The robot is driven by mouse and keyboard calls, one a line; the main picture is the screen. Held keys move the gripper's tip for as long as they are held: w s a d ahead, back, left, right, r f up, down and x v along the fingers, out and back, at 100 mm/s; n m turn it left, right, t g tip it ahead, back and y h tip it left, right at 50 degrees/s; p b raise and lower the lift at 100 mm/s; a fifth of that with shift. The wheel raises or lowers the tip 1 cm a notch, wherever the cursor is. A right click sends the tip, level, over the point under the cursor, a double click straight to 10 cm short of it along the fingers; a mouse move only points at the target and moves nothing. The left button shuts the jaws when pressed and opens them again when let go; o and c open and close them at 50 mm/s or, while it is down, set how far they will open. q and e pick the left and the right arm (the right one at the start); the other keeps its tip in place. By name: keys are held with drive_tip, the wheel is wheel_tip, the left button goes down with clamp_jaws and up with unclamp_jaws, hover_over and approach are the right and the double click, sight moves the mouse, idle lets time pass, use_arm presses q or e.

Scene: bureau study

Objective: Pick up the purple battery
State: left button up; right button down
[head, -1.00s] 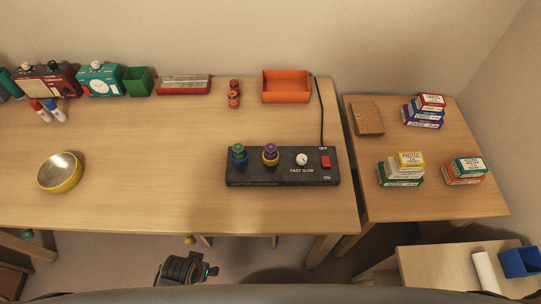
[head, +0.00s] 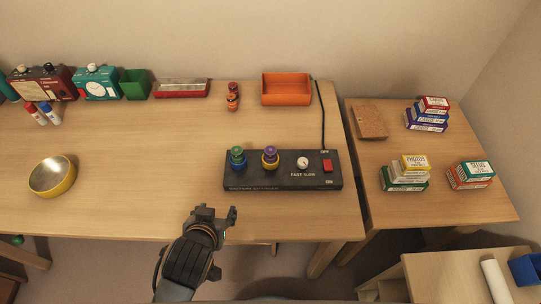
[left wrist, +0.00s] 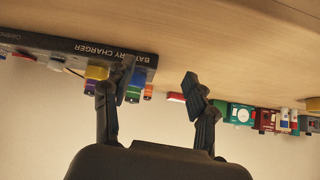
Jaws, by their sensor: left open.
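The purple battery (head: 270,152) stands upright in the black battery charger (head: 285,181), its lower part in a yellow-ringed socket. A green battery (head: 237,153) stands in a blue-ringed socket to its left. My left gripper (head: 215,212) is open and empty at the table's front edge, in front of and to the left of the charger. In the left wrist view the picture is upside down; the charger (left wrist: 80,50) lies beyond the left finger of the gripper (left wrist: 152,90), which partly hides the batteries. My right gripper is not in view.
Two orange-red batteries (head: 233,95) stand behind the charger, near an orange tray (head: 287,89). A yellow bowl (head: 52,177) is at left. Stacked boxes (head: 404,174) are on the side table. The table between bowl and charger is clear.

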sight(269, 156)
use_arm(q)
drive_tip(key=w+d+r+m+t+h, duration=0.1)
drive_tip(key=w+d+r+t, duration=0.15)
drive_tip(key=d, duration=0.25)
drive_tip(key=w+d+r+t+h, duration=0.1)
drive_tip(key=w+d+r+t, duration=0.1)
drive_tip(key=w+d+r, duration=0.3)
drive_tip(key=w+f, duration=0.1)
drive_tip(key=w+d+f, duration=0.1)
drive_tip(key=f, duration=0.1)
drive_tip(key=w+d+f, duration=0.1)
drive_tip(key=w, duration=0.1)
drive_tip(key=shift+w+f+p, duration=0.1)
drive_tip(key=shift+f+p, duration=0.1)
drive_tip(key=shift+p, duration=0.1)
drive_tip(key=shift+p+x, duration=0.4)
drive_tip(key=shift+x, duration=2.6)
drive_tip(key=shift+f, duration=0.1)
drive_tip(key=shift+c, duration=0.2)
drive_tip(key=c, duration=1.1)
clamp_jaws()
